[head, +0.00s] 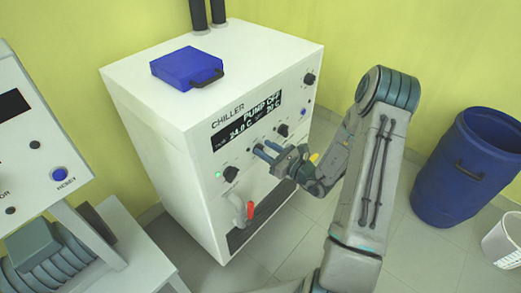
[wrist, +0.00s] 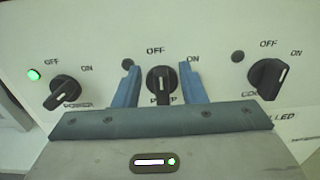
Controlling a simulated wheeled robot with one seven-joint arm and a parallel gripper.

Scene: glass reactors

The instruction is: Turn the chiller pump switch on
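The chiller (head: 165,130) is a white cabinet whose display (head: 246,120) reads PUMP OFF. In the wrist view the black pump switch (wrist: 161,92) is the middle of three knobs, and its white mark points up to OFF. My gripper (wrist: 162,85) has its blue fingers on either side of this knob, with a visible gap on each side; it holds nothing. In the head view my gripper (head: 264,151) is at the front panel and hides the pump switch.
The power switch (wrist: 65,92) is left of the pump switch, beside a lit green lamp (wrist: 34,75). Another knob (wrist: 268,78) is to the right. A red-handled valve (head: 250,209) sits below on the chiller. A blue case (head: 185,66) lies on top.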

